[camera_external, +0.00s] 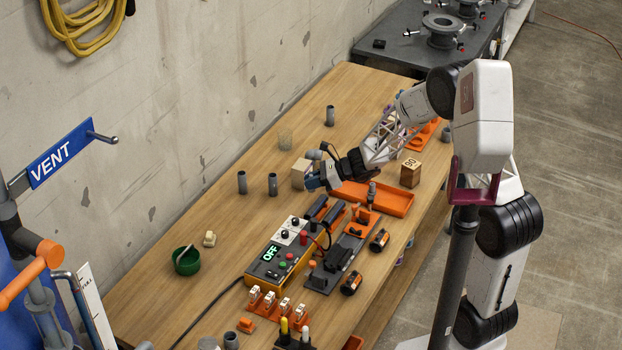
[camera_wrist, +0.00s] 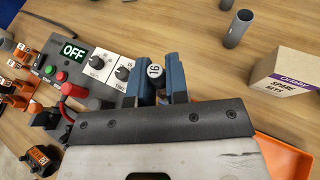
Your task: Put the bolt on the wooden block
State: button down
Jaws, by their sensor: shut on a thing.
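My gripper (camera_external: 314,182) is above the table, in front of a small carton. In the wrist view its blue fingers (camera_wrist: 159,78) are shut on the bolt, whose round end (camera_wrist: 155,71) marked "16" shows between them. The bolt's shaft is hidden, and I cannot make the bolt out in the external view. The wooden block (camera_external: 410,173), a brown cube with dark figures on its side, stands to the right of my gripper, beyond the orange tray. The block is not in the wrist view.
An orange tray (camera_external: 388,203) lies between my gripper and the block. The carton (camera_wrist: 288,75) stands close to my gripper. A control box (camera_external: 278,262) with an OFF display is nearer the camera. Grey pipes (camera_external: 242,182) stand at left.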

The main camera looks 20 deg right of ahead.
jog(key=s+d+m+t, duration=0.1)
jog(key=s+d, duration=0.2)
jog(key=d, duration=1.5)
jog(key=s+d+r+m+t+h, duration=0.1)
jog(key=s+d, duration=0.3)
jog(key=d, duration=1.5)
jog(key=shift+d+r+m+t+h, duration=0.15)
jog(key=shift+m+t+h, duration=0.15)
jog(key=shift+m+t, duration=0.25)
send_over(412, 163)
jog(key=shift+f, duration=0.8)
jog(key=shift+s, duration=0.1)
jog(key=shift+f, duration=1.7)
jog(key=shift+f, duration=0.15)
